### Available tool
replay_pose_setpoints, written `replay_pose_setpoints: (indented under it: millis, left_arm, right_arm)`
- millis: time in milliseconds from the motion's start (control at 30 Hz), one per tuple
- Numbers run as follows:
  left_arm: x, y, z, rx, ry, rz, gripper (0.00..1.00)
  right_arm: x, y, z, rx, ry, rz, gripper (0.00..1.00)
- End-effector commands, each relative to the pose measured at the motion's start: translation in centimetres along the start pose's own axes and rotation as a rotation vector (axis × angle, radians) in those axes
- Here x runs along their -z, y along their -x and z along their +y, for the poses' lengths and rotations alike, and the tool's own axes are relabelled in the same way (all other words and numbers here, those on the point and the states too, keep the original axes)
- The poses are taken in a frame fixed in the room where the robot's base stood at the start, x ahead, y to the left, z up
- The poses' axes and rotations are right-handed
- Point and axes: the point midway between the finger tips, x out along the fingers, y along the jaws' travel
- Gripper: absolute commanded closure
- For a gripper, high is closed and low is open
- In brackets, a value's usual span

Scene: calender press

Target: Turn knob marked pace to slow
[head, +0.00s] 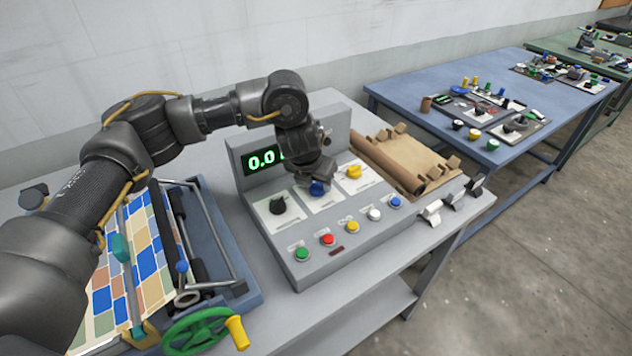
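A grey control panel (345,243) stands on the table with three knobs on white plates: a black knob (278,206), a blue knob (318,189) and a yellow knob (354,172). The labels are too small to read, so I cannot tell which is marked pace. My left gripper (316,180) points down at the blue knob from above and hides its top. The fingers are too hidden to show whether they are open or shut, or whether they touch the knob. My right gripper is not in view.
A green digital display (262,159), partly hidden by my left arm, stands behind the knobs. Several coloured push buttons, including a red one (327,239), line the panel's front. A press with a green handwheel (200,330) is at left. A brown roll (390,165) lies at right.

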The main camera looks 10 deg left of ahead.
Motion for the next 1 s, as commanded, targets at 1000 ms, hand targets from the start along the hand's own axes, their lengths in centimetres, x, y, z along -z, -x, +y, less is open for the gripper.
replay_pose_setpoints:
  millis: [1000]
  left_arm:
    - [0.1, 9.4, 0.0, -0.001, -0.004, 0.003, 0.41]
  right_arm:
    - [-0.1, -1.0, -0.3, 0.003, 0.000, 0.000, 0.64]
